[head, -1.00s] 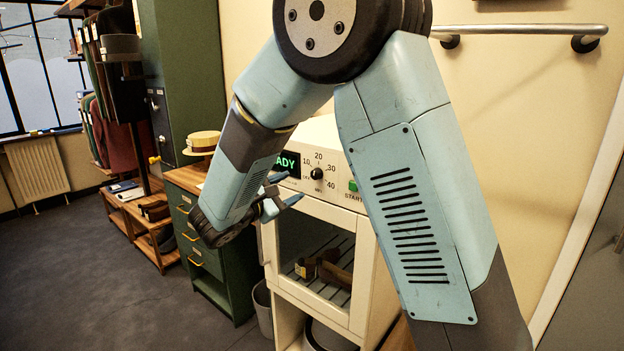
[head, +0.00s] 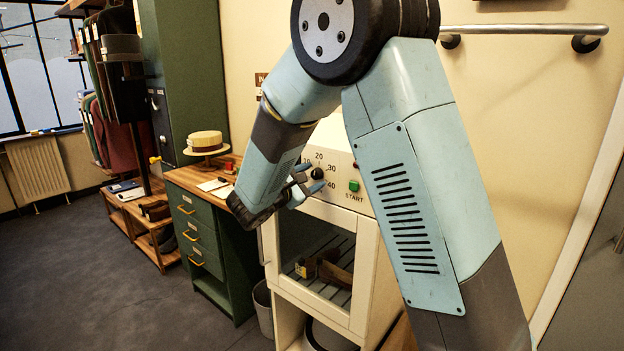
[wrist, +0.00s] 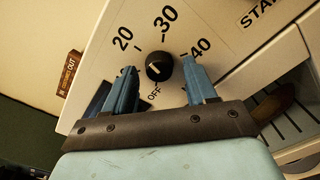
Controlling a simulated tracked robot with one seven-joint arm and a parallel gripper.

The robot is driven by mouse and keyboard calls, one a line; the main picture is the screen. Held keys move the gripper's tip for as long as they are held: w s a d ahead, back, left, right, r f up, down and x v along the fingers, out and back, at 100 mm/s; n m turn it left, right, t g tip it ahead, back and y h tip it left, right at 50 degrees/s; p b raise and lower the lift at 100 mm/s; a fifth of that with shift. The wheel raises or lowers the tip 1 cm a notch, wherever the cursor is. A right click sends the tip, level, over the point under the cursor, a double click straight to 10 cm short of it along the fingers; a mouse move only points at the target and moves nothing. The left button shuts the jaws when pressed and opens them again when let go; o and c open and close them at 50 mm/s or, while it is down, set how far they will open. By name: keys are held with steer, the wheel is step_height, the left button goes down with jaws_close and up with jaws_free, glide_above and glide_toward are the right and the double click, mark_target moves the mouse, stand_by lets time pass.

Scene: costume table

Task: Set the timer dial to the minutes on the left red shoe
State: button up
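The timer dial (head: 317,173) is a small black knob on the white cabinet's (head: 366,262) front panel, with printed numbers around it. In the wrist view the dial (wrist: 159,67) shows between my two blue fingers, near the marks 20, 30, 40 and OFF; its exact setting is hard to tell. My gripper (wrist: 160,75) is open, one finger on each side of the dial; contact is not clear. In the head view my gripper (head: 306,184) is just in front of the panel. Dark reddish shoes (head: 331,272) lie behind the cabinet's window; minutes on them are unreadable.
A green START button (head: 353,186) sits right of the dial. A green drawer desk (head: 207,235) with a straw hat (head: 206,141) stands left of the cabinet. A grey bin (head: 263,306) stands between them. A wall rail (head: 520,29) runs at upper right.

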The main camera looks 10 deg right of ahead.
steer(key=c, duration=1)
steer(key=shift+o, duration=0.2)
steer(key=shift+n, duration=1.1)
steer(key=shift+f, duration=0.1)
steer(key=o, duration=1)
steer(key=shift+o, duration=0.2)
steer(key=v, duration=1.3)
steer(key=shift+s+a, duration=0.25)
steer(key=shift+s, duration=0.05)
